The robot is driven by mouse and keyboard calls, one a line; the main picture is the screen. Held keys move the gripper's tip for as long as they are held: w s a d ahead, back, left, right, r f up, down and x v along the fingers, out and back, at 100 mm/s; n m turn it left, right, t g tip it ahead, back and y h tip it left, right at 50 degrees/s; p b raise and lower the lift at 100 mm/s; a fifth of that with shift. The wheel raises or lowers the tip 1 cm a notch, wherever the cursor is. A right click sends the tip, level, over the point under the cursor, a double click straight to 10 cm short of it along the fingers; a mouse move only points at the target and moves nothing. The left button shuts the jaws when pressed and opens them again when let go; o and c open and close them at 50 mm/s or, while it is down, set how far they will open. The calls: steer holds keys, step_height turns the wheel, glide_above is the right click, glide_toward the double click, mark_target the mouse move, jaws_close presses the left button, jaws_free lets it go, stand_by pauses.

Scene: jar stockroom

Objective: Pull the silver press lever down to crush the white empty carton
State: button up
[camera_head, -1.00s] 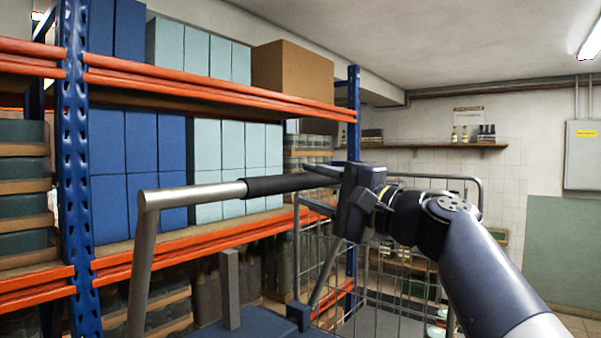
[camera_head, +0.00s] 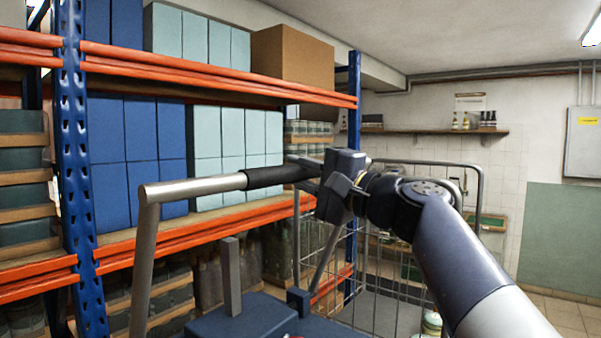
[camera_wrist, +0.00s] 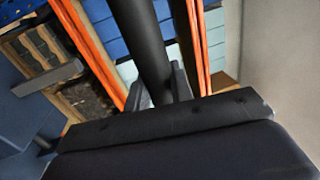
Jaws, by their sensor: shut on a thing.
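The silver press lever (camera_head: 195,187) runs across the head view from an upright bar at left and ends in a black grip (camera_head: 278,176). The grip also shows in the wrist view (camera_wrist: 140,40). My gripper (camera_head: 325,177) is shut on the grip near its right end; in the wrist view its fingers (camera_wrist: 157,88) sit on either side of it. The lever's cross part is near level, high above a blue press body (camera_head: 245,318) at the bottom of the head view. The white carton is not visible in either view.
A shelf rack with blue posts (camera_head: 72,150) and orange beams (camera_head: 210,75) stands close behind the lever, full of blue and pale boxes. A wire cage trolley (camera_head: 385,290) stands behind my arm. Bare floor (camera_head: 565,310) shows at lower right.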

jaws_close()
steer(key=shift+f, duration=0.1)
